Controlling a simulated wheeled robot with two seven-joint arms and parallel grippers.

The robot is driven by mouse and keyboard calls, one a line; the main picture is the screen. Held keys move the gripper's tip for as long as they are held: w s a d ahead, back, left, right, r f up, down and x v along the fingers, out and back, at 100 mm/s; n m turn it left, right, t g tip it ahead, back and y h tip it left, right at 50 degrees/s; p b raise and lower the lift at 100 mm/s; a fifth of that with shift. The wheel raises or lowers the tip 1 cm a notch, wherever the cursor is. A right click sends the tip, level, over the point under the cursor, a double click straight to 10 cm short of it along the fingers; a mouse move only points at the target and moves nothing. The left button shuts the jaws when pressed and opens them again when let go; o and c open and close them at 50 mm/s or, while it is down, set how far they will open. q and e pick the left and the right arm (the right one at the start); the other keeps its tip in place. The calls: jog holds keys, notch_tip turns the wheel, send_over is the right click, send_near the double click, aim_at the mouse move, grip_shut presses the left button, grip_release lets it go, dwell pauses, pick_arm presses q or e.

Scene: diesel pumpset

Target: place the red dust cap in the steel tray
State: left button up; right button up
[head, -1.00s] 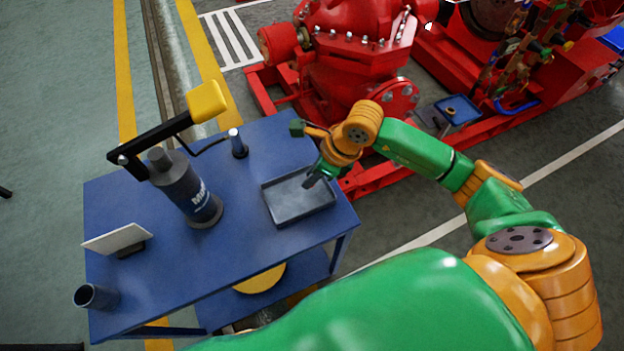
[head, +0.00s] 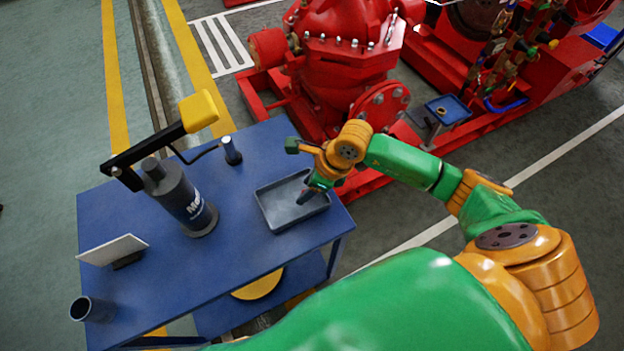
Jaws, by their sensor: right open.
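The steel tray (head: 283,214) is a shallow grey rectangular tray at the right side of the blue table. My right gripper (head: 304,197) reaches over the tray's right part from the right, with its dark fingertips pointing down. Its fingers are open, though the gap between them is hard to see from here. I cannot make out the red dust cap, in the tray or elsewhere. The part of the tray under the gripper is partly hidden. My left gripper is not in view.
The blue table (head: 235,255) also holds a dark cylinder marked with white letters (head: 183,200), a lamp with a yellow head (head: 199,111), a small dark bottle (head: 231,152), a white panel (head: 113,249) and a dark cup (head: 92,309). The red pumpset (head: 345,60) stands behind.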

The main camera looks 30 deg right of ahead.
jog(key=v, duration=1.1)
jog(key=shift+r, duration=0.15)
jog(key=shift+s, duration=0.1)
